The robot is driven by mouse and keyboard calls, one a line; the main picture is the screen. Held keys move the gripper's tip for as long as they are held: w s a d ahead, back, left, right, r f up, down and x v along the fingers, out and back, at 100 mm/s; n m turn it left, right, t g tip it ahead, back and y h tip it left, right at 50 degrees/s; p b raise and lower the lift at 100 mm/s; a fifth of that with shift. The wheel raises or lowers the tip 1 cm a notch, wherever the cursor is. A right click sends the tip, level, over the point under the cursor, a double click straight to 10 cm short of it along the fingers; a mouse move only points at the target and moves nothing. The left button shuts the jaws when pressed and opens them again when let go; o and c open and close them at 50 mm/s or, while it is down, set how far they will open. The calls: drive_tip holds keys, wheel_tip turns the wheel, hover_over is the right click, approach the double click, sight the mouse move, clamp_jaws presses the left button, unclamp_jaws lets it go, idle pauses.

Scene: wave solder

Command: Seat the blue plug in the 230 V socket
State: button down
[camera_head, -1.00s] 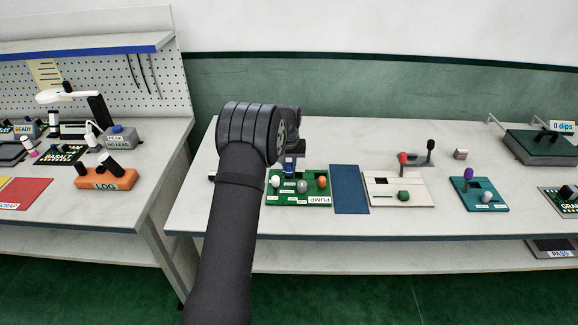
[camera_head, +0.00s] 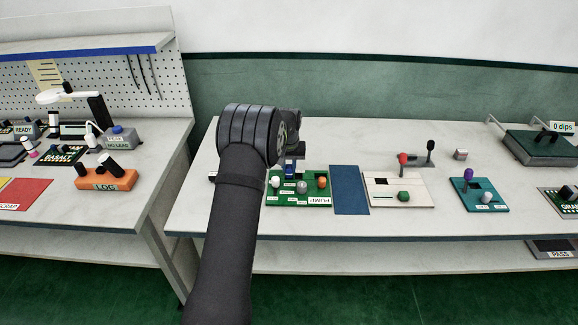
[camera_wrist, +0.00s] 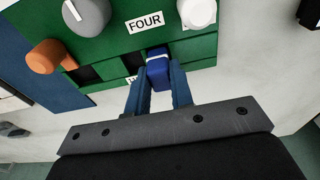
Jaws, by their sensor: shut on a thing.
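My gripper (camera_wrist: 160,88) is shut on the blue plug (camera_wrist: 158,68), which has a pale band at its far end. In the head view, my gripper (camera_head: 292,158) is over the back edge of the green PUMP board (camera_head: 270,202). The board fills the top of the wrist view (camera_wrist: 185,48), with dark openings (camera_wrist: 89,75) in a row beside the plug. The plug is over or at this row; I cannot tell whether it has entered an opening. No 230 V marking is readable, and a label near the plug is partly hidden by my finger.
The board carries an orange knob (camera_wrist: 45,57), a grey knob (camera_wrist: 88,14) and a white knob (camera_wrist: 197,12). A blue mat (camera_head: 350,190) lies to its right, then a pale board (camera_head: 415,195) with a green knob. Bare bench lies behind the green board.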

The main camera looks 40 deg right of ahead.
sight(288, 181)
drive_tip(key=shift+f, duration=0.55)
idle(0.4)
drive_tip(key=c, duration=1.2)
unclamp_jaws()
drive_tip(key=shift+r, duration=0.15)
drive_tip(key=r, duration=0.5)
drive_tip(key=s+a+r, duration=0.1)
drive_tip(key=r, duration=1.1)
drive_tip(key=shift+s+a, duration=0.2)
drive_tip(key=shift+a, duration=0.05)
